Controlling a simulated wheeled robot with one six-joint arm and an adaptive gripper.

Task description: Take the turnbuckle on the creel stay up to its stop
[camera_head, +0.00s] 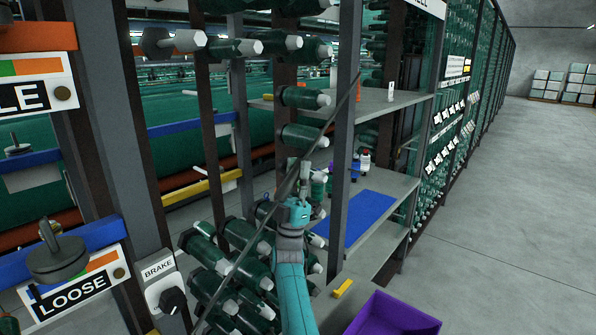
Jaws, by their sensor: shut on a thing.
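The creel stay (335,120) is a thin dark rod. It runs slantwise from the upper right, by a grey post, down to the lower left. The turnbuckle (304,171) looks like a thicker grey piece on the stay, in the middle of the view. My gripper (303,188) is at the end of my teal arm, which comes up from the bottom. It is shut on the turnbuckle. The fingers are small here and partly hidden by my wrist. The thread and the stop cannot be made out.
Green bobbins (215,250) crowd the creel left of and below my arm. Grey shelves (385,215) with a blue mat (358,218) and small bottles (365,160) stand close on the right. A purple bin (390,315) is at lower right. The floor (520,200) beyond is clear.

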